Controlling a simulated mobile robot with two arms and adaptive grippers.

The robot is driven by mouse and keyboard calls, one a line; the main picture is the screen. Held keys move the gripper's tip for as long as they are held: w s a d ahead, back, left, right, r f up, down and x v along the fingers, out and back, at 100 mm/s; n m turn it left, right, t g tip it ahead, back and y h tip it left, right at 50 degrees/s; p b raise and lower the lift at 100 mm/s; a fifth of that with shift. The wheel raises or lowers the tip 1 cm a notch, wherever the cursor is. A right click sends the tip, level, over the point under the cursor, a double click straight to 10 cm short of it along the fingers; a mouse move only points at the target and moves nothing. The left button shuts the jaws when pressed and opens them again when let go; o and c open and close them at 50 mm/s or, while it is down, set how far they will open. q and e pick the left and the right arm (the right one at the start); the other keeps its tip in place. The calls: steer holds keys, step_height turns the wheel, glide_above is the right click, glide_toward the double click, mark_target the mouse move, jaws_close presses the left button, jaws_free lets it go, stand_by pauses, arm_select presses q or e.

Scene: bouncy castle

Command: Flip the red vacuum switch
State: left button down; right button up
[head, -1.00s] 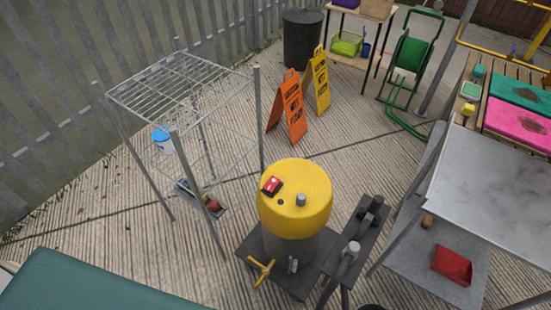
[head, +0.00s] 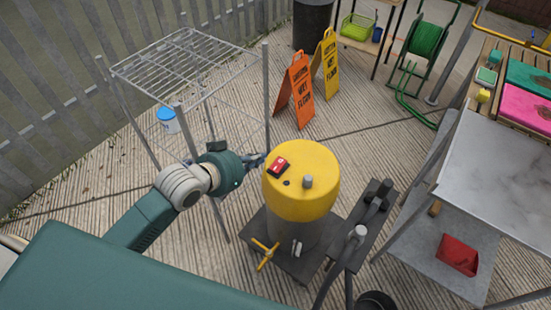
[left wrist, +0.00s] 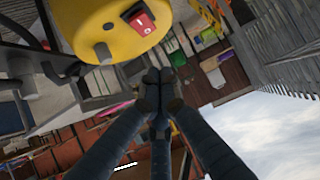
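The red vacuum switch (head: 279,166) sits in a dark frame on top of the yellow lid of the vacuum (head: 310,195), on its left side. My left gripper (head: 262,158) comes in from the left and is just left of the lid, near the switch. In the left wrist view the switch (left wrist: 142,22) shows at the top on the yellow lid (left wrist: 95,32). There the fingers of my left gripper (left wrist: 158,76) meet at their tips with nothing seen between them, apart from the switch. My right gripper is out of view.
A metal rack (head: 190,65) stands behind my left arm. A dark stand with handles (head: 365,235) is close on the vacuum's right, and a grey table (head: 495,165) is farther right. Orange (head: 296,92) and yellow (head: 326,65) floor signs stand behind.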

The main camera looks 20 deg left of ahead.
arm_select(q)
glide_above(279, 162)
steer(key=s+a, duration=0.1)
steer(key=s, duration=0.2)
steer(key=f, duration=0.4)
steer(key=shift+w+a+f+p, duration=0.1)
steer(key=shift+w+f+p, duration=0.1)
steer(key=shift+f+p, duration=0.15)
steer(key=f, duration=0.1)
steer(key=w+f, duration=0.1)
steer(key=f, duration=0.1)
steer(key=shift+d+f, duration=0.2)
steer(key=shift+w+f, duration=0.1)
steer(key=shift+f, duration=0.4)
steer(key=shift+w+r+p, duration=0.1)
steer(key=shift+r+p, duration=0.05)
steer(key=shift+p, duration=0.25)
steer(key=g+p, duration=0.1)
steer(key=p, duration=0.1)
steer(key=w+g+y+p, duration=0.1)
steer(key=g+p, duration=0.1)
steer(key=p, duration=0.1)
steer(key=shift+d, duration=0.25)
steer(key=shift+w+p, duration=0.1)
steer(key=shift+p, duration=0.45)
steer(key=shift+w+f+g, duration=0.1)
steer(key=shift+f+g, duration=0.3)
steer(key=shift+f, duration=0.15)
